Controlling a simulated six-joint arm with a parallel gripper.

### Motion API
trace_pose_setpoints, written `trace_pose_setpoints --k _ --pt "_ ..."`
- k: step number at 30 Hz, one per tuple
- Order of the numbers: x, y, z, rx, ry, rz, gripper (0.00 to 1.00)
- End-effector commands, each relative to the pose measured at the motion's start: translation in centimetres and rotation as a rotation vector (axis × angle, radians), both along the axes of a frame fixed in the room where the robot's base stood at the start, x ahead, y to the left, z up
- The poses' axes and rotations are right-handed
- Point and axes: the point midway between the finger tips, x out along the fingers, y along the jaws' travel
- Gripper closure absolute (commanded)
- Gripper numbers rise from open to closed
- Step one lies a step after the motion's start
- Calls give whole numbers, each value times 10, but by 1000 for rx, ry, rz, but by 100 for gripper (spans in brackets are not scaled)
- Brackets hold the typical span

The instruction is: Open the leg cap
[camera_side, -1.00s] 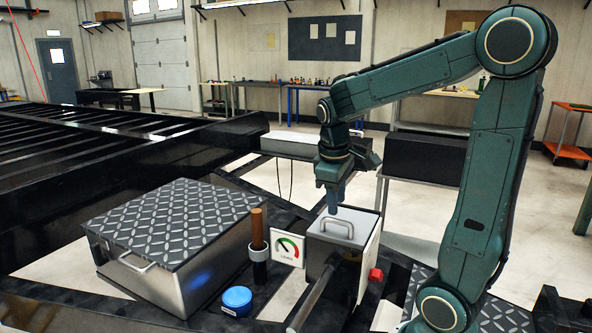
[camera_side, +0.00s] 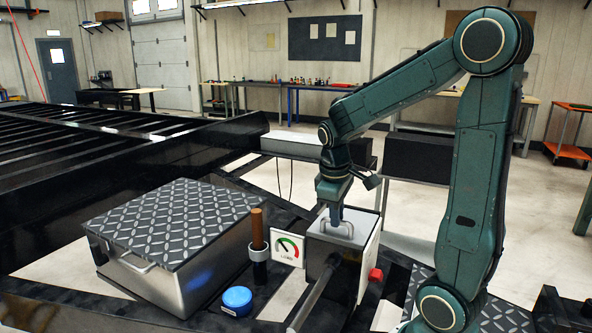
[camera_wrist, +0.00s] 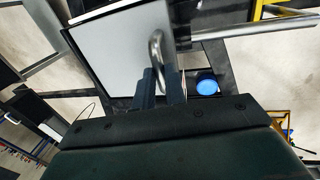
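The leg cap (camera_side: 366,226) is a grey square lid with a metal loop handle (camera_side: 341,231), lying flat on a box-shaped leg. My gripper (camera_side: 335,218) points down from above, its fingertips at the handle. In the wrist view, the grey cap (camera_wrist: 115,45) fills the upper left. The handle (camera_wrist: 156,48) rises between the two fingers of my gripper (camera_wrist: 163,78), which stand on either side of it with some gap. Whether both fingers touch the handle is hard to see.
A gauge panel (camera_side: 288,249), a brown-handled tool in a holder (camera_side: 259,250) and a blue round can (camera_side: 237,300) stand left of the leg. A metal box with a diamond-plate lid (camera_side: 175,222) is farther left. A red knob (camera_side: 376,274) sticks out at right.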

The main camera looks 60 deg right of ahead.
Motion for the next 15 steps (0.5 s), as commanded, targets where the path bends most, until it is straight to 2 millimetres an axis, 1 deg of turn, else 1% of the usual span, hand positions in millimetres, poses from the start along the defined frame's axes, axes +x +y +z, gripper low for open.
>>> trace_pose_setpoints --k 8,15 --pt "0 0 1 4 -1 0 100" --pt "0 -3 6 37 -2 -1 100"
